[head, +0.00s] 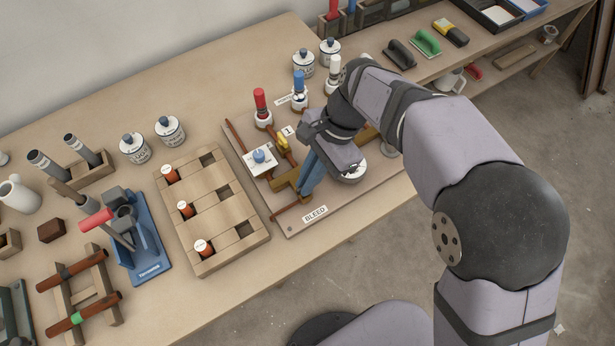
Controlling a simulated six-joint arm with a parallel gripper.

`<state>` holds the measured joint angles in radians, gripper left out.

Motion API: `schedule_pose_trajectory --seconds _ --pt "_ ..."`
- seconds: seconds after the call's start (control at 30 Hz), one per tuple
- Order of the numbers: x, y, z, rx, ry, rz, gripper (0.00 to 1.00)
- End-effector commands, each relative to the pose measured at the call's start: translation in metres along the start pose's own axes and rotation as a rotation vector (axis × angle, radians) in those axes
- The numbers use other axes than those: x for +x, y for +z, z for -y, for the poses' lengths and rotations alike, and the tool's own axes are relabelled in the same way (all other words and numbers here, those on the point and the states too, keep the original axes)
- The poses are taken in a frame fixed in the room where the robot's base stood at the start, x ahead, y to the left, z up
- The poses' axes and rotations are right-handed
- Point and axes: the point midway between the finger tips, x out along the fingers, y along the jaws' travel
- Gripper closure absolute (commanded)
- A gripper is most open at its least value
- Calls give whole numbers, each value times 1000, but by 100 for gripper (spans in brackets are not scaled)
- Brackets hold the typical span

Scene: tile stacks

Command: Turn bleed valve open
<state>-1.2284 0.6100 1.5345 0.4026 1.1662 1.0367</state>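The board (290,224) carries copper pipes, brass fittings and a label reading BLEED (315,214) at its front edge. A brass valve body (285,187) sits behind and left of that label. My gripper (307,188) is over the board, pointing down beside this brass body. A long blue part (313,172) runs down there; I cannot tell whether it is a finger or a valve lever. My wrist hides the board's right middle, and contact and finger opening are unclear. A blue knob (259,155) on a white plate and a yellow handle (283,142) stand farther back.
Lidded jars (304,63) stand behind. The table's front edge runs just below the board.

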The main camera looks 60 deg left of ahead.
Motion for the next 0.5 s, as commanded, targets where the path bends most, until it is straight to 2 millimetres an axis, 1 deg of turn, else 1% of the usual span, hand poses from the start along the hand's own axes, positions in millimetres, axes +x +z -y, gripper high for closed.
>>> schedule_pose_trajectory --seconds 0.27,0.5 --pt "-1 0 0 -6 3 0 100" --pt "-3 1 1 -68 29 1 100"
